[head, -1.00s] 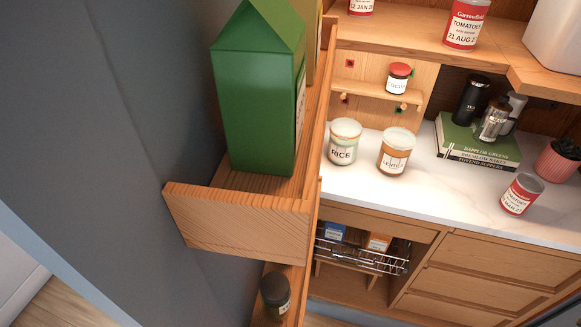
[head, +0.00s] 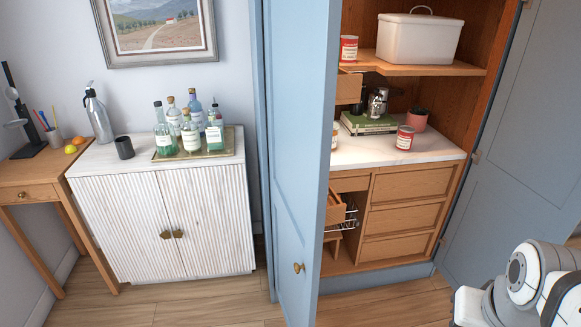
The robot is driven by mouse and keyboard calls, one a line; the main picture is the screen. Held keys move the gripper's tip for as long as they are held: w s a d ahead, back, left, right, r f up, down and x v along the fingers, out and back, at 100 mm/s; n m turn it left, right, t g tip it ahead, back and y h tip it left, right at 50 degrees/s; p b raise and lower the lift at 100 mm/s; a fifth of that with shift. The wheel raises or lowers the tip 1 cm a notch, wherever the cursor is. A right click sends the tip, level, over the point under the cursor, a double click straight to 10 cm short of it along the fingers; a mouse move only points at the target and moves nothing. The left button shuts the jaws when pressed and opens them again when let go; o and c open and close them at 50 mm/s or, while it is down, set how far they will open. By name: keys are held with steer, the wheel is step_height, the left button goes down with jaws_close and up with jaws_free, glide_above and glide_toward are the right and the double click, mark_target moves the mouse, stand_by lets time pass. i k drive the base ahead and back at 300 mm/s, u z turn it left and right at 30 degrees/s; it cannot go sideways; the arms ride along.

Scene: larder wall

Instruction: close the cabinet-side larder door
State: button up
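The cabinet-side larder door (head: 297,160) is the tall light blue panel in the middle of the head view, on the side of the white sideboard (head: 165,225). It stands open and sticks out from the larder, seen at a steep angle. Its outer face shows a small brass knob (head: 298,267) low down. The door hides the left part of the larder; parts of its inner wooden racks (head: 348,90) show past its edge. My gripper is not in view; only white and grey parts of my arm show at the lower right, well apart from the door.
The other larder door (head: 510,130) stands open at the right. The larder holds a white bin (head: 418,38), tins and books on its shelf and marble worktop (head: 375,150). Bottles on a tray (head: 190,153) stand on the sideboard. Wooden floor (head: 390,305) is clear in front.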

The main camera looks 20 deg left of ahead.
mark_target(304, 86)
steer(key=z, duration=0.05)
steer(key=k, duration=0.4)
steer(key=u, duration=1.05)
steer(key=i, duration=1)
steer(key=z, duration=0.65)
steer(key=k, duration=0.65)
steer(key=z, duration=0.3)
steer(key=i, duration=0.45)
steer(key=z, duration=0.05)
